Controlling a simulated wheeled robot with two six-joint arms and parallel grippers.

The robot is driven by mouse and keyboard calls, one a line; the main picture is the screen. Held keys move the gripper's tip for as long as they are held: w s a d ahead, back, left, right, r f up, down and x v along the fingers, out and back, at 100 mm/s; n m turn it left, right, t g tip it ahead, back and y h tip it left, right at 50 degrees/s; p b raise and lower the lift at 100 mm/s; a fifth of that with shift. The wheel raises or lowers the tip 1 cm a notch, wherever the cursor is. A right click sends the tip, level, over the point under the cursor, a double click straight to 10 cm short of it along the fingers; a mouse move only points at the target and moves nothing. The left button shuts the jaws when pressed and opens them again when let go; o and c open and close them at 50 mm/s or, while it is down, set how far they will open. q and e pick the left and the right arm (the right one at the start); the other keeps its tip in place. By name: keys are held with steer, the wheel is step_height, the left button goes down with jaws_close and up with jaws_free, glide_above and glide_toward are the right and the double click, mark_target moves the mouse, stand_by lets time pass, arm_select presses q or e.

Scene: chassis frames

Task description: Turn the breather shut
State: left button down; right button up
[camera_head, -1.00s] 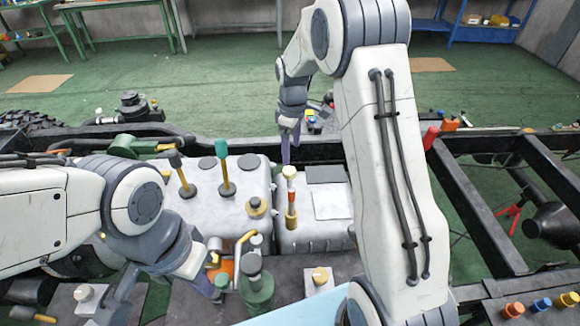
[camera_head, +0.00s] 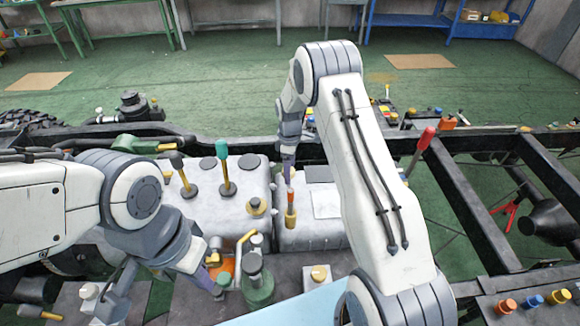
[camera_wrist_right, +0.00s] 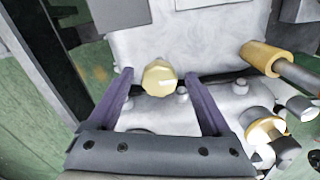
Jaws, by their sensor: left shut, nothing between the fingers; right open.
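A pale yellow faceted knob (camera_wrist_right: 159,77), which looks like the breather, sits on the light grey tank top in the right wrist view. My right gripper (camera_head: 288,168) is open above the tank. In the right wrist view its two purple fingers stand apart, with the knob between their tips and a gap visible on each side. In the head view the gripper hides the knob.
An upright orange-and-brass fitting (camera_head: 291,210) stands just in front of the right gripper. Levers with teal (camera_head: 221,148) and grey knobs rise to the left. A red-handled lever (camera_head: 424,140) stands on the right rail. A dark green bottle-like part (camera_head: 257,282) is nearer.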

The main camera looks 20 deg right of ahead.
steer(key=shift+f, duration=0.1)
jaws_close()
stand_by(0.3)
steer(key=m+b, duration=0.1)
steer(key=m, duration=0.3)
steer(key=m+b, duration=0.1)
steer(key=m, duration=0.3)
steer(key=shift+a, duration=0.1)
steer(key=m, duration=0.5)
steer(key=shift+a+b, duration=0.1)
steer(key=shift+b, duration=0.2)
steer(key=m, duration=0.4)
steer(key=shift+m, duration=0.4)
